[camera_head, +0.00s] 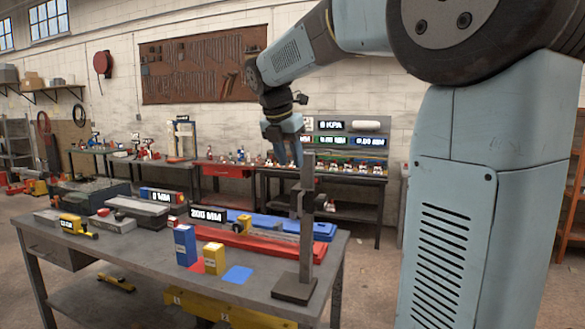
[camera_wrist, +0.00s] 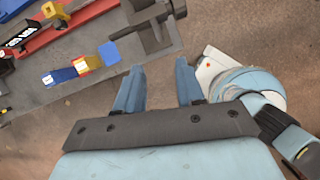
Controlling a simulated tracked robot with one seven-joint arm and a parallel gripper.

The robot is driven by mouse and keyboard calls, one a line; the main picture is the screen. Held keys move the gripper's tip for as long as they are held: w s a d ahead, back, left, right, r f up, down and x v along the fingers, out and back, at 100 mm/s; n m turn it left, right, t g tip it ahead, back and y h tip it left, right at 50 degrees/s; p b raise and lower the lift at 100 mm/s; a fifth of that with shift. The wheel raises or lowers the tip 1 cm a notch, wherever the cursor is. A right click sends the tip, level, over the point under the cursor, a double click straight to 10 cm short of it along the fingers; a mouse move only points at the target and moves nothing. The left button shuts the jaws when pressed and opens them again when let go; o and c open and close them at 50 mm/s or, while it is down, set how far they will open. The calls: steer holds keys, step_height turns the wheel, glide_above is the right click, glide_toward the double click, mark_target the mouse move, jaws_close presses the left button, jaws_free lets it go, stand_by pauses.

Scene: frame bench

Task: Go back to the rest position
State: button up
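My gripper (camera_head: 287,150) hangs from my raised arm above the far right part of the bench, behind the upright grey stand (camera_head: 306,220) in the head view. In the wrist view my gripper (camera_wrist: 158,88) has its two blue fingers apart with nothing between them. Bare brown floor shows beyond the fingertips, and the bench (camera_wrist: 150,70) lies to the upper left. A blue block (camera_head: 185,245) and a yellow block (camera_head: 214,258) stand on the bench, apart from the gripper.
A red patch (camera_head: 197,266) and a blue patch (camera_head: 238,274) lie by the blocks. A red tray (camera_head: 270,246), a blue tray (camera_head: 285,226) and a "300 MM" display (camera_head: 207,214) are behind. A back bench (camera_head: 330,176) stands by the wall. Floor between benches looks clear.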

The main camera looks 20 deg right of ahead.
steer(key=shift+r, duration=0.1)
stand_by(0.4)
steer(key=s+f+m+t+y, duration=0.1)
steer(key=s+f+m, duration=0.6)
steer(key=s+m, duration=0.5)
steer(key=s+a+f+m+t+y, duration=0.1)
steer(key=s+f+m+y, duration=0.1)
steer(key=s+f+m, duration=0.5)
steer(key=shift+s+a+m+t+y, duration=0.3)
steer(key=shift+s+m+t, duration=0.1)
steer(key=shift+s+m, duration=2.9)
